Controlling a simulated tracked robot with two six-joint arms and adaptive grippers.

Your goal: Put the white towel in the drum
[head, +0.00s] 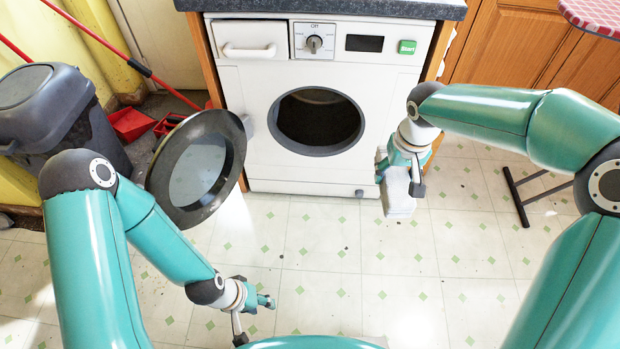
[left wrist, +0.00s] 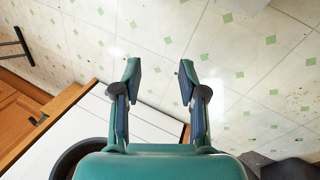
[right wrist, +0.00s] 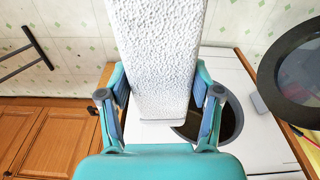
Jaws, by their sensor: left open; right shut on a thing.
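The white towel (head: 398,192) hangs from my right gripper (head: 402,178), in front of the right side of the washing machine. In the right wrist view the towel (right wrist: 155,60) lies between the two fingers, which are shut on it. The drum (head: 317,120) is a dark round opening in the machine front; nothing can be made out inside. Its round door (head: 197,168) stands swung open to the left. My right gripper is to the right of and below the opening, apart from it. My left gripper (head: 255,318) is open and empty, low over the floor; its spread fingers show in the left wrist view (left wrist: 160,88).
The white washing machine (head: 262,160) stands under a dark worktop. A grey bin (head: 60,115) and red dustpans (head: 130,124) stand at the left. A table with a dark leg (head: 518,200) is at the right. The tiled floor in the middle is clear.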

